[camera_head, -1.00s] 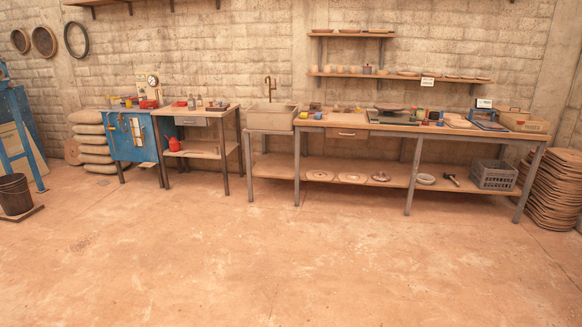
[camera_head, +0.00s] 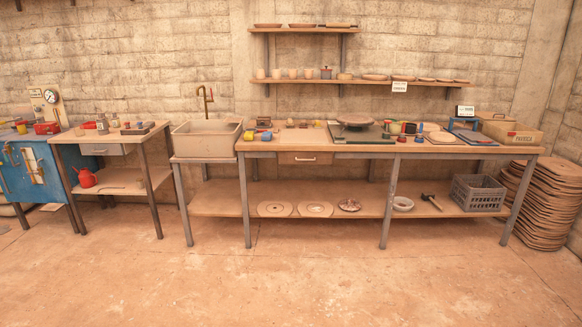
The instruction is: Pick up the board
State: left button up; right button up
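No single board stands out, and I cannot tell which one the task names. A tall stack of thin brown boards (camera_head: 553,208) stands on the floor at the far right. A pale flat piece (camera_head: 440,137) and a darker flat slab (camera_head: 475,138) lie on the right part of the long workbench (camera_head: 285,146). A green flat sheet (camera_head: 362,133) lies mid-bench under a round dark disc (camera_head: 356,121). Round flat discs (camera_head: 275,209) lie on the lower shelf. Neither of my grippers is in view.
A sink (camera_head: 207,140) joins the bench's left end. A smaller table (camera_head: 110,134) and a blue cabinet (camera_head: 35,172) stand farther left. A grey crate (camera_head: 478,193) and a hammer (camera_head: 432,202) are on the lower shelf. The floor in front is clear.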

aim_at(312, 209)
jog(key=i, duration=2.05)
